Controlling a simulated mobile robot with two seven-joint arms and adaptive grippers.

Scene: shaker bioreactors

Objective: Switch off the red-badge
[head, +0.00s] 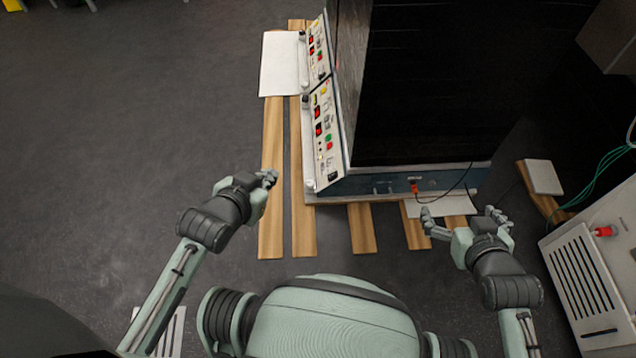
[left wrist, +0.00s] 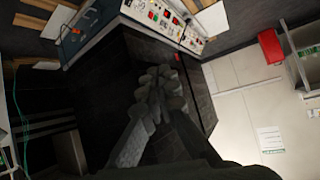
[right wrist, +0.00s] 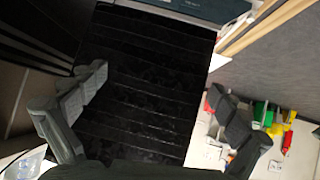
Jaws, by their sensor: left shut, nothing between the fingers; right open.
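Two control panels with red displays and coloured buttons face left on the dark shaker cabinet: a nearer panel (head: 328,135) and a farther panel (head: 318,50). Which one bears a red badge is too small to tell. A panel strip (left wrist: 165,18) also shows at the top of the left wrist view. My left gripper (head: 268,178) is shut and empty, left of the nearer panel's lower end and apart from it. My right gripper (head: 462,212) is open and empty, in front of the cabinet's near side. Its fingers spread before the dark cabinet (right wrist: 150,85) in the right wrist view.
The cabinet (head: 440,80) stands over wooden slats (head: 273,180). A white sheet (head: 280,63) lies beside the farther panel. A cable runs from a red-orange plug (head: 414,187) on the cabinet's near side. A white vented unit (head: 590,280) stands at right.

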